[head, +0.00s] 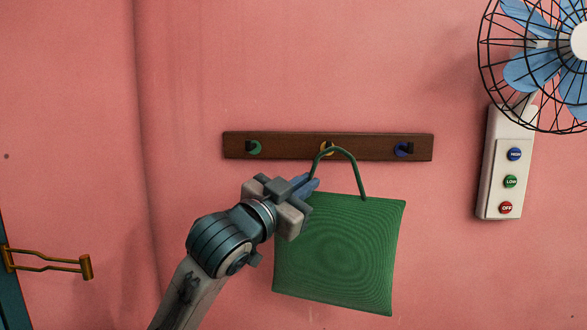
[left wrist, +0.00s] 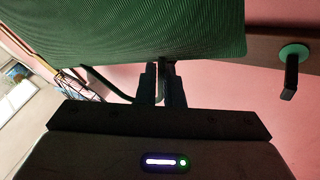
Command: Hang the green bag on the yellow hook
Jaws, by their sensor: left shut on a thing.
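The green bag (head: 340,255) hangs from my left gripper in the head view, slightly tilted, with its handle loop (head: 345,153) arching above it. My left gripper (head: 312,184) is shut on the left side of the handle. The yellow hook (head: 326,148) is the middle one on the brown rack; the handle's top passes in front of it and partly hides it. I cannot tell whether the handle is around the hook. In the left wrist view the bag (left wrist: 130,28) fills the top and the gripper fingers (left wrist: 158,75) close on the handle. My right gripper is not in view.
The brown rack (head: 290,147) on the pink wall also has a green hook (head: 253,148) at left and a blue hook (head: 402,149) at right. A blue-bladed fan (head: 535,65) with a button panel (head: 500,170) is at right. A brass handle (head: 50,262) is at far left.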

